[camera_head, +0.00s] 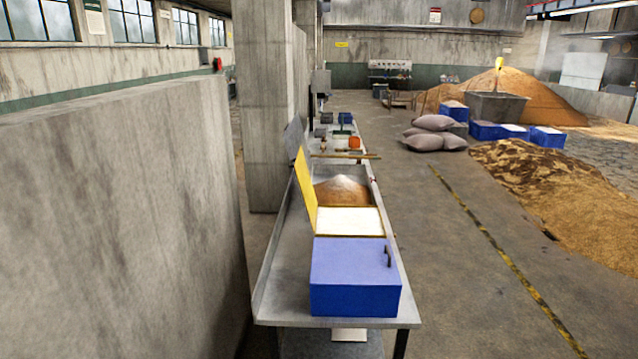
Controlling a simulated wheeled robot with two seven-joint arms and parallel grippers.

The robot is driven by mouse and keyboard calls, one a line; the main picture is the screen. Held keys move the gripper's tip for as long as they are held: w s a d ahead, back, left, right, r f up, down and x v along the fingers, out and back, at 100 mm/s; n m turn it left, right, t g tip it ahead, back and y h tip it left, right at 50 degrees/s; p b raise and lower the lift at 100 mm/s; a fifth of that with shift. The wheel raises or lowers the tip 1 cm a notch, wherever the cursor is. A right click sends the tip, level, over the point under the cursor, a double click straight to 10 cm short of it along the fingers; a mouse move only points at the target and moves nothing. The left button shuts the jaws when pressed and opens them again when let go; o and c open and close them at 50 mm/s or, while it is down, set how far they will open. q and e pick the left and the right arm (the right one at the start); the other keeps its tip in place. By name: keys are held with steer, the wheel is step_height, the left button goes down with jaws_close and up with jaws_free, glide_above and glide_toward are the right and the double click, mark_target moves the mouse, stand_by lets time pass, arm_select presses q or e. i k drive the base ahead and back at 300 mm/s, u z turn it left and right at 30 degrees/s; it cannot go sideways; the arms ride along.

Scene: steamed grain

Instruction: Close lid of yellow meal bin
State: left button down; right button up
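The yellow meal bin (381,236) stands on a long metal table, directly behind a closed blue bin. Only its top edge and its white, powdery contents (348,220) show; the blue bin hides its front. Its yellow lid (306,188) is open and stands up along the bin's left side, leaning slightly left. Neither of my grippers is in view.
The blue bin (355,292) with a dark handle (388,257) is at the table's near end. Behind the yellow bin is a heap of brown grain (343,190). A concrete wall (120,200) stands left; open floor (430,270) lies right of the table (280,280).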

mark_target(300, 167)
steer(key=i, duration=1.8)
